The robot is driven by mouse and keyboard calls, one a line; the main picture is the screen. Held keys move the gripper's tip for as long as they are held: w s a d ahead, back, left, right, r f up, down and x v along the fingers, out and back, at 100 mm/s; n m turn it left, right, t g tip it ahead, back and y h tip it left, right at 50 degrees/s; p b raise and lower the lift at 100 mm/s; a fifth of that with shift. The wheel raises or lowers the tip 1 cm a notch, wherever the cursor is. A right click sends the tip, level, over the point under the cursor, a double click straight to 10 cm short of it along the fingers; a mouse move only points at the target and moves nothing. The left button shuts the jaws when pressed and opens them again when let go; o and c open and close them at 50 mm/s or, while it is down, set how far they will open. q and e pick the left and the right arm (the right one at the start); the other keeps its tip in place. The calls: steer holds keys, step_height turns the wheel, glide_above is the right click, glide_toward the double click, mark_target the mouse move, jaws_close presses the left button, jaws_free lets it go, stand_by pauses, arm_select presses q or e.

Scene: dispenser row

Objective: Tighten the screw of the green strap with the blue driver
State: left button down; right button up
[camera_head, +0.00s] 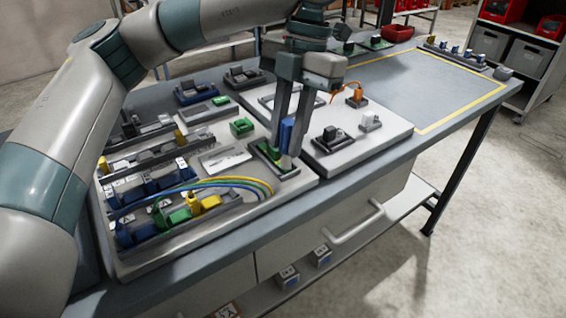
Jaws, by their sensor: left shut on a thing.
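My left gripper (286,151) points down over the front panel, with its fingers shut on the blue driver (287,132). The driver stands roughly upright between the fingers. Its lower end is close to a dark-framed piece with green in it (264,154), which may be the green strap; I cannot tell if the tip touches its screw. The screw itself is too small or hidden to see. My right gripper is not in view.
Left of the gripper, the panel carries a green block (242,127), several terminal blocks and looping coloured wires (225,184). A second panel on the right holds an orange part (356,98) and a black part (332,139). The yellow-outlined table area (430,85) is clear.

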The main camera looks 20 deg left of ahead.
arm_select(q)
steer(key=shift+w+r+m+p, duration=0.1)
steer(key=shift+r+m+p, duration=0.2)
steer(key=shift+m, duration=0.25)
steer(key=shift+w+r+m+p, duration=0.1)
steer(key=shift+r+m+p, duration=0.05)
steer(key=shift+m+p, duration=0.35)
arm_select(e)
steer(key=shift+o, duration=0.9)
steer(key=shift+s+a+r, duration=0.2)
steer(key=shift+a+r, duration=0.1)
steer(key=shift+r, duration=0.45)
arm_select(q)
steer(key=m+p, duration=0.1)
steer(key=m, duration=0.3)
steer(key=shift+t+y, duration=0.4)
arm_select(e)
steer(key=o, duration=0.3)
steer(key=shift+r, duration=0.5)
arm_select(q)
steer(key=shift+w+d+f+m, duration=0.1)
steer(key=shift+m, duration=0.35)
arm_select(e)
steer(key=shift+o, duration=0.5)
arm_select(q)
steer(key=shift+f, duration=0.1)
